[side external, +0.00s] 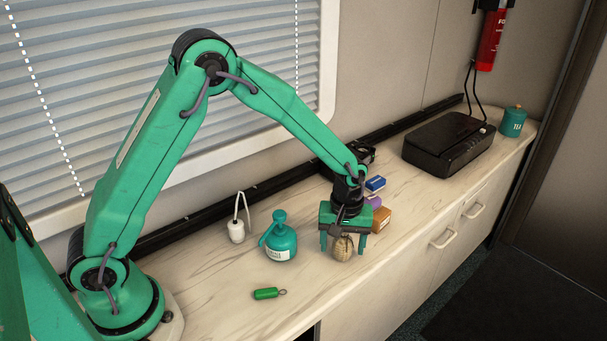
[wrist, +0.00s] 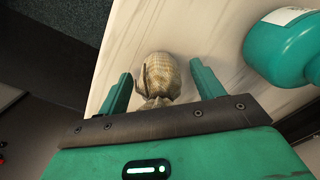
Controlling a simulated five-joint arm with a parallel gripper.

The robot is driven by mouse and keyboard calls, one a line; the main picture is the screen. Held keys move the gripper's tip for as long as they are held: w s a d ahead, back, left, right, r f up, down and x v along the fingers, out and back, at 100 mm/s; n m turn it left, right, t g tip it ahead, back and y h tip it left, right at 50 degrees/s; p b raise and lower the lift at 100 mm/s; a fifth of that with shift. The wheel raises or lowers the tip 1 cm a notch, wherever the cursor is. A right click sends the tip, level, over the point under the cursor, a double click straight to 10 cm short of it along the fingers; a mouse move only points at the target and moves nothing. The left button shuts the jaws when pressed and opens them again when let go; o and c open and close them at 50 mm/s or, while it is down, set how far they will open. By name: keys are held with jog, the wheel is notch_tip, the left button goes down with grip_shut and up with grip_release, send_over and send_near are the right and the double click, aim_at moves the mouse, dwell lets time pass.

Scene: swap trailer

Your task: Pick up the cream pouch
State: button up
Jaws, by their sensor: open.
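The cream pouch (side external: 343,247) stands near the front edge of the counter. It is a small, rounded, wrinkled bag. My gripper (side external: 343,252) is directly above and around it, with a finger on each side. In the wrist view the pouch (wrist: 160,77) lies between the two green fingertips of my gripper (wrist: 161,84). Gaps show between the pouch and both fingers, so my gripper is open. The gathered end of the pouch is partly hidden by the gripper's dark crossbar.
A teal bottle (side external: 281,240) stands left of my gripper, near one finger in the wrist view (wrist: 290,50). An orange-brown box (side external: 381,219), a purple item (side external: 374,201) and a blue item (side external: 375,183) sit close behind. A green cylinder (side external: 266,293) lies at the front. A black box (side external: 448,143) stands farther right.

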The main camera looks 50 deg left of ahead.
jog(key=c, duration=1.1)
jog(key=shift+o, duration=0.2)
jog(key=shift+r, duration=0.15)
jog(key=shift+r, duration=0.5)
notch_tip(320, 180, up, 3)
jog(key=shift+s+d+r, duration=0.1)
jog(key=shift+d, duration=0.05)
jog(key=s+d+r, duration=0.6)
jog(key=s+d, duration=0.2)
jog(key=shift+r, duration=0.25)
jog(key=shift+w, duration=0.1)
